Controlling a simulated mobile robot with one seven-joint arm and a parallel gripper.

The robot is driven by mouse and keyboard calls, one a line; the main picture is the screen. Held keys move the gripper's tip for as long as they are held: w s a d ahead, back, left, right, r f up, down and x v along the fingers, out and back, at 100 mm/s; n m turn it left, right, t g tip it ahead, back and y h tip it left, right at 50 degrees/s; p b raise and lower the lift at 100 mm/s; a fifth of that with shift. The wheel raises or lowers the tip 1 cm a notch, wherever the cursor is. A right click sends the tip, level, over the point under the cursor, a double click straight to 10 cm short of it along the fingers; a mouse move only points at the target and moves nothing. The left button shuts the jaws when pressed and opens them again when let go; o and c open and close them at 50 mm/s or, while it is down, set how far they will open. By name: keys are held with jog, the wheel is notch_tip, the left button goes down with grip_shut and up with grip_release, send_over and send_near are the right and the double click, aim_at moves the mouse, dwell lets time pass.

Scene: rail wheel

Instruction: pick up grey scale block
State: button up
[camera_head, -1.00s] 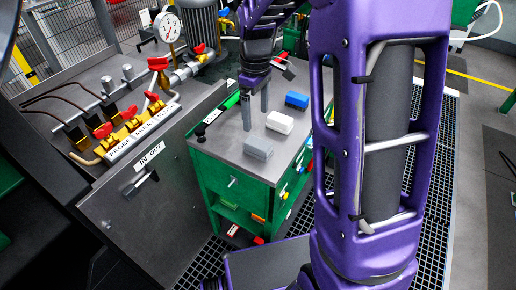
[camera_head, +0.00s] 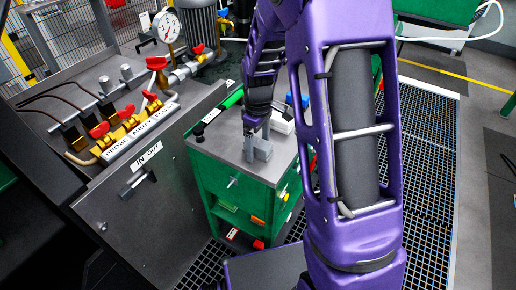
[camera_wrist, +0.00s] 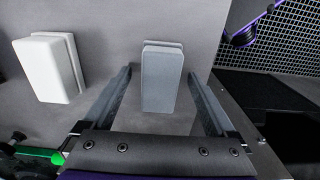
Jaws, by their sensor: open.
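The grey scale block (camera_wrist: 162,82) lies on the grey top of the green cabinet, near its front corner. In the head view the block (camera_head: 262,151) is partly hidden by my gripper (camera_head: 257,148). In the wrist view my gripper (camera_wrist: 165,88) is open, with one finger on each side of the block and a visible gap on both sides. The fingers point down over the block. I cannot tell how high the fingertips are above the top.
A white block (camera_wrist: 50,68) lies beside the grey one; it also shows in the head view (camera_head: 281,122). A blue block (camera_head: 304,101) is further back. A green-handled tool (camera_wrist: 38,155) lies at the cabinet edge. A valve panel (camera_head: 130,130) stands left.

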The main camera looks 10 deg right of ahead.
aim_at(258, 142)
grip_shut()
jog(key=shift+r+p, duration=0.95)
jog(key=shift+r, duration=4.1)
